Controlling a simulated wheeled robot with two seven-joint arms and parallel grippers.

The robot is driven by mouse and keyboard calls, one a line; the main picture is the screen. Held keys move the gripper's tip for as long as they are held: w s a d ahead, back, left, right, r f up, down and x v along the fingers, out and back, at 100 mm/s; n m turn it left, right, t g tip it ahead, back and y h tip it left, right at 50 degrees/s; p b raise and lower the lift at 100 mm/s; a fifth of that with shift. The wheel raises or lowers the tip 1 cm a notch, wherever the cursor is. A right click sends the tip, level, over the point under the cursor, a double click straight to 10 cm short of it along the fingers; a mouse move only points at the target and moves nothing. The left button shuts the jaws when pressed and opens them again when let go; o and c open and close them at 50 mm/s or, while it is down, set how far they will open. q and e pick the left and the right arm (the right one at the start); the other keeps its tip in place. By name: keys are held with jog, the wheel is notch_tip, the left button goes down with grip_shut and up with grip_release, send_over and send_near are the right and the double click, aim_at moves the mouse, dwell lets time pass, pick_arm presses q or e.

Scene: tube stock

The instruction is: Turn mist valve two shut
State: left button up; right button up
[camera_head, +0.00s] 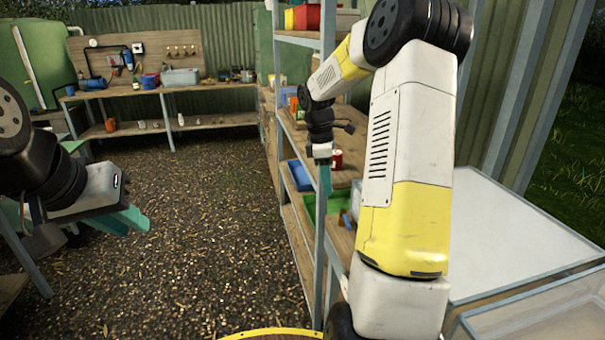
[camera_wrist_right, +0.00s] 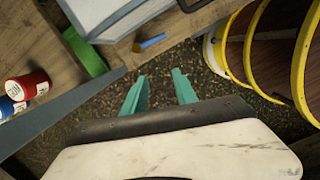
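At the back left, a wooden board stands over a bench and carries a round gauge (camera_head: 93,43), a blue canister (camera_head: 128,60), dark piping and several small brass-coloured fittings (camera_head: 181,51). I cannot tell which part, if any, is mist valve two. My right gripper (camera_head: 325,180) hangs pointing down beside the shelf rack, far from that board. In the right wrist view its teal fingers (camera_wrist_right: 160,88) are apart with nothing between them. My left gripper (camera_head: 136,222) is at the left over the gravel, far in front of the board; the gap between its fingers is unclear.
The metal shelf rack (camera_head: 318,250) stands close to my right arm, holding a blue bin (camera_head: 299,175), a green tray (camera_head: 310,205) and red tins. A glass-topped frame (camera_head: 515,235) is at the right. The gravel floor (camera_head: 190,260) is clear toward the back bench (camera_head: 170,91).

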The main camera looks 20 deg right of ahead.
jog(key=d+f, duration=0.1)
jog(key=f, duration=0.2)
jog(key=d+f+n, duration=0.1)
jog(key=f, duration=0.3)
jog(key=s+d+f+n, duration=0.1)
jog(key=d+f, duration=0.1)
jog(key=f, duration=0.2)
jog(key=shift+f, duration=0.15)
jog(key=shift+s+d, duration=0.5)
jog(key=shift+s, duration=0.2)
jog(key=shift+w+a+m, duration=0.55)
jog(key=shift+a+m, duration=0.2)
jog(key=shift+m, duration=0.15)
jog(key=w+a+r+m, duration=0.1)
jog(key=w+a+r, duration=0.1)
jog(key=r, duration=0.4)
jog(key=w+a+r+m, duration=0.1)
jog(key=a+r, duration=0.2)
jog(key=r, duration=0.3)
jog(key=shift+w+a+m+g, duration=0.15)
jog(key=shift+w+m+g, duration=0.2)
jog(key=shift+m+g, duration=0.05)
